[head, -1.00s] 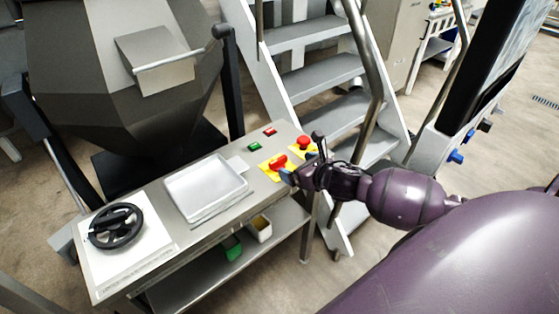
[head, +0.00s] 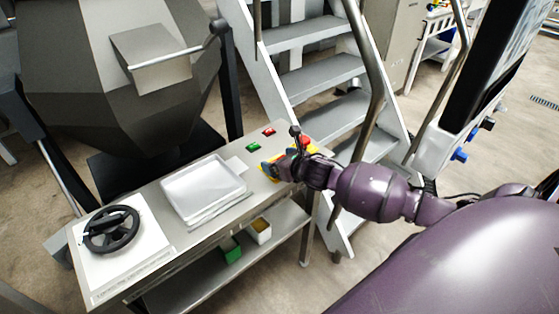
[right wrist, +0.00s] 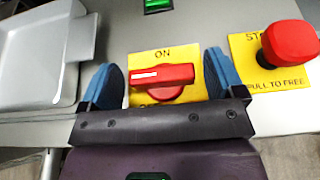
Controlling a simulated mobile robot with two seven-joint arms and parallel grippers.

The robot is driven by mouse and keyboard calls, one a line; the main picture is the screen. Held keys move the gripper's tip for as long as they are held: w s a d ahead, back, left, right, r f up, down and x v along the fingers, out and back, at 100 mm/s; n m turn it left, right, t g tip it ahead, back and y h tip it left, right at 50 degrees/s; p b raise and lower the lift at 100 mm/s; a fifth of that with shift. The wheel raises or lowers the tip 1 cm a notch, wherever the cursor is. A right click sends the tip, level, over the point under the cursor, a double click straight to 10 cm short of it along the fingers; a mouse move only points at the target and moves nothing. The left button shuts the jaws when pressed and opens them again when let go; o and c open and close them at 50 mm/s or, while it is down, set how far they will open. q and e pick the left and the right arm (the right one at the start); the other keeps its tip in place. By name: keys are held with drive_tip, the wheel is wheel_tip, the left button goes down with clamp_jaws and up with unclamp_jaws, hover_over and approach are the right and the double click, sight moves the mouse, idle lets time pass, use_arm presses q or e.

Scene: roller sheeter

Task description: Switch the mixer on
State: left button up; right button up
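The red rotary switch (right wrist: 162,80) sits on a yellow plate (right wrist: 150,58) marked ON, on the grey table top. Its white line lies roughly level in the right wrist view. My right gripper (right wrist: 165,78) is open, with one blue finger on each side of the switch and gaps between. In the head view my right gripper (head: 270,164) covers most of the switch. A red mushroom stop button (right wrist: 290,45) on a yellow plate stands to the right of the switch; it also shows in the head view (head: 304,142). My left gripper is not in view.
A green button (head: 253,147) and a red button (head: 268,132) sit behind the switch. A white tray (head: 203,188) and a black handwheel (head: 111,229) are on the table to the left. Metal stairs (head: 320,76) stand behind the table's right end.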

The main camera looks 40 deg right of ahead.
drive_tip(key=c, duration=0.8)
drive_tip(key=shift+o, duration=0.2)
